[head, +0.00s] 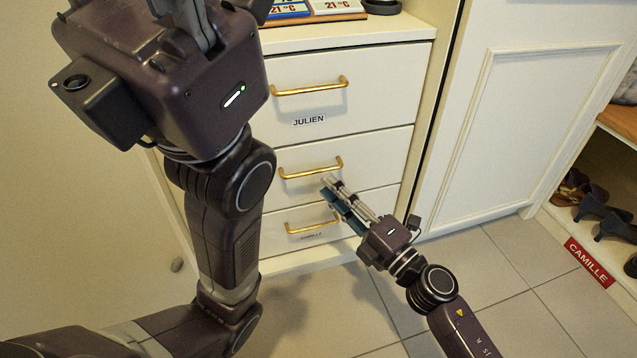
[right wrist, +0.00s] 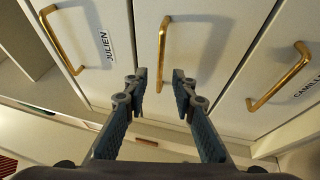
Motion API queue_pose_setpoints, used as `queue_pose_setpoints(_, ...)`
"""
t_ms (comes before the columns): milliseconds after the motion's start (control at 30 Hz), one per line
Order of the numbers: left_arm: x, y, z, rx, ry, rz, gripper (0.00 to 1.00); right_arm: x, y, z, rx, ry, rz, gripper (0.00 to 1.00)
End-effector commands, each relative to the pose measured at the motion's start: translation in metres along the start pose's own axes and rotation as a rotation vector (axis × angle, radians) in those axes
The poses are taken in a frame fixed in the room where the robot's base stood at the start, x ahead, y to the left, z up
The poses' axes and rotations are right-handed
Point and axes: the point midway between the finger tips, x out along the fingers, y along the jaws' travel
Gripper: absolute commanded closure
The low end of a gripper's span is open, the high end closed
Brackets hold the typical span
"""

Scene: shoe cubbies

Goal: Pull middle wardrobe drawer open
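The middle drawer (head: 375,157) is cream, closed, with a brass bar handle (head: 311,169). Its handle also shows in the right wrist view (right wrist: 163,50), upright in the picture. My right gripper (head: 328,184) is at the right end of that handle in the head view. In the right wrist view its two fingertips (right wrist: 158,92) are apart, with the handle's lower end just beyond the gap between them; it holds nothing. My left gripper (head: 185,25) is raised at the top left of the head view, cut off by the frame; its fingertips are hidden.
The top drawer, labelled JULIEN (head: 308,121), and the bottom drawer (head: 312,226) are shut. A white panel door (head: 520,130) stands to the right. A shoe cubby with dark shoes (head: 603,217) and a red CAMILLE sign (head: 589,262) is at the far right. Tiled floor is clear below.

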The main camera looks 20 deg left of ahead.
Motion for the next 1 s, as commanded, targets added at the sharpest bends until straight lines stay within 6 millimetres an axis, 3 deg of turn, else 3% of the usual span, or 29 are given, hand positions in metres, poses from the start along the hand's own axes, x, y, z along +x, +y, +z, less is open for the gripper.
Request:
queue_pose_setpoints(100,0.001,0.003,-0.01,0.003,0.024,0.008,0.6,0.021,-0.002,0.0,-0.001,0.001,0.002,0.76)
queue_pose_setpoints(300,0.0,0.005,-0.014,0.005,0.034,0.013,0.6,0.043,-0.002,0.001,0.002,-0.001,0.0,0.76)
queue_pose_setpoints(633,0.001,0.005,-0.015,0.005,0.036,0.014,0.6,0.049,0.0,0.0,0.003,-0.001,0.0,0.76)
queue_pose_setpoints(867,0.001,0.006,-0.015,0.005,0.037,0.014,0.6,0.049,-0.001,0.0,0.003,-0.002,0.0,0.99)
queue_pose_setpoints(1000,0.001,0.006,-0.015,0.005,0.037,0.014,0.6,0.049,-0.001,0.001,0.003,-0.002,0.0,1.0)
